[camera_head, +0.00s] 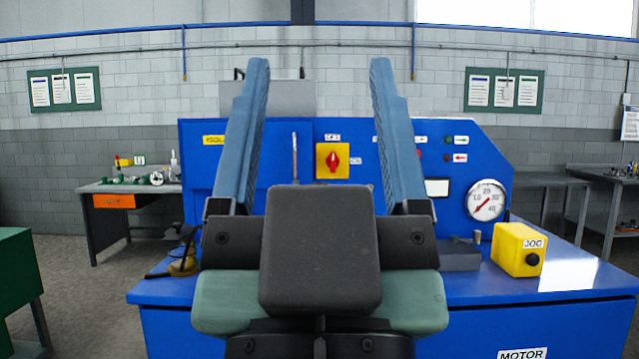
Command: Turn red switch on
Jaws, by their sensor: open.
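The red switch (333,160) is a red rotary knob on a yellow square plate, set on the upright face of the blue machine (285,205). Small white labels sit above it and at its lower right; the lower right one seems to read ON, though the lettering is hard to make out. The knob's pointer looks upright. My gripper (312,75) is open and empty, its two blue fingers spread wide. In the picture the switch shows between the fingers, right of their middle. The gripper is nearer the camera, and I see no contact with the switch.
A thin upright metal lever (294,157) stands left of the switch. A round gauge (486,200) and a yellow JOG box (518,249) are at the right. A workbench (150,188) stands at the back left.

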